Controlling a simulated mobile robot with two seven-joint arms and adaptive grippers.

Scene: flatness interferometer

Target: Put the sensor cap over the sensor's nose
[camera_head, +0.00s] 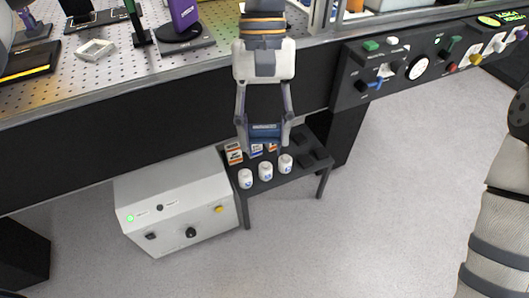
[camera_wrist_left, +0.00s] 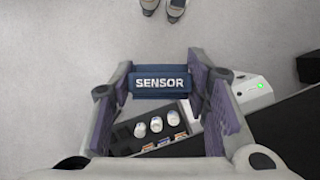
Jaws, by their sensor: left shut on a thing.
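My left gripper (camera_head: 264,136) is shut on the sensor cap (camera_head: 265,130), a dark blue block. In the left wrist view the cap (camera_wrist_left: 161,83) carries the white word SENSOR and sits between the two purple finger pads. The gripper hangs in front of the bench edge, above a small black shelf table in the picture. A purple device (camera_head: 184,14) stands on a round black base on the bench; I cannot tell whether it is the sensor, and no nose is clearly visible. My right gripper is out of view; only part of the right arm shows.
The small black table (camera_head: 314,165) holds several white jars (camera_head: 265,171) and small boxes (camera_head: 234,153). A white control box (camera_head: 176,205) stands beside it. A perforated bench (camera_head: 60,84) holds a small pale frame (camera_head: 95,50). A knob panel (camera_head: 418,66) lies right. Right-hand floor is clear.

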